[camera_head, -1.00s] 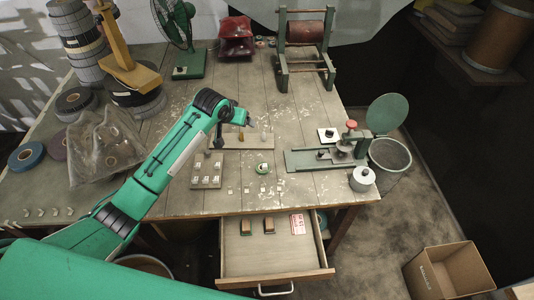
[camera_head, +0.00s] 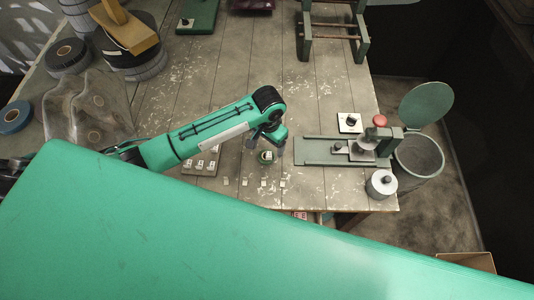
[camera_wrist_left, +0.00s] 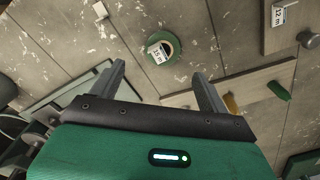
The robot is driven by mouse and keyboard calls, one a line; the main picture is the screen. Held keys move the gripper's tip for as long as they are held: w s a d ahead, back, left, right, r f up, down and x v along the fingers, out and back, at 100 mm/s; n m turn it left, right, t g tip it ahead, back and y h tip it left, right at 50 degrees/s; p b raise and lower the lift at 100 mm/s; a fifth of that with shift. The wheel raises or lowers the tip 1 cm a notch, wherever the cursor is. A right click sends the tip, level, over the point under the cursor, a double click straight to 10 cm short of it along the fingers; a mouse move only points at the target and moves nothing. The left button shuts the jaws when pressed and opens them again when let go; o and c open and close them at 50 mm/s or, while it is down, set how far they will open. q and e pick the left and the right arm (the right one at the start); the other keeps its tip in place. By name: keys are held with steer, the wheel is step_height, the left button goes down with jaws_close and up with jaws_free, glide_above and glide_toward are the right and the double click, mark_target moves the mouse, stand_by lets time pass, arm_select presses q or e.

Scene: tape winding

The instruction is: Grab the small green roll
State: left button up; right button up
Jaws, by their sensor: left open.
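The small green roll (camera_head: 266,157) lies on the worn wooden table, just below my left gripper in the head view. In the left wrist view the roll (camera_wrist_left: 163,47) is a green ring with a pale centre and a white "15 m" label on its side. My left gripper (camera_head: 267,145) is over the table close to the roll, pointing down. In the left wrist view its fingers (camera_wrist_left: 158,72) are spread and empty, and the roll shows beyond the gap between their tips. My right gripper is not in view.
A board with labelled pegs (camera_head: 200,163) sits left of the roll. A green metal fixture (camera_head: 325,150) with a red knob stands to the right. Small pale tags (camera_head: 245,182) lie in front. A plastic bag (camera_head: 85,112) and tape rolls (camera_head: 66,55) are at left.

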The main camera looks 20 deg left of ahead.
mark_target(266, 156)
arm_select(q)
step_height(266, 156, down, 2)
steer(key=shift+w, duration=0.15)
steer(key=shift+f, duration=0.25)
steer(key=shift+a+f+p, duration=0.15)
steer(key=shift+f+p, duration=0.15)
steer(key=shift+p, duration=0.15)
steer(key=f, duration=0.2)
steer(key=f+p, duration=0.1)
steer(key=shift+s+a+f, duration=0.2)
steer(key=shift+s+f, duration=0.05)
steer(key=shift+s, duration=0.05)
steer(key=shift+f, duration=0.45)
steer(key=c, duration=1)
steer(key=shift+c, duration=0.3)
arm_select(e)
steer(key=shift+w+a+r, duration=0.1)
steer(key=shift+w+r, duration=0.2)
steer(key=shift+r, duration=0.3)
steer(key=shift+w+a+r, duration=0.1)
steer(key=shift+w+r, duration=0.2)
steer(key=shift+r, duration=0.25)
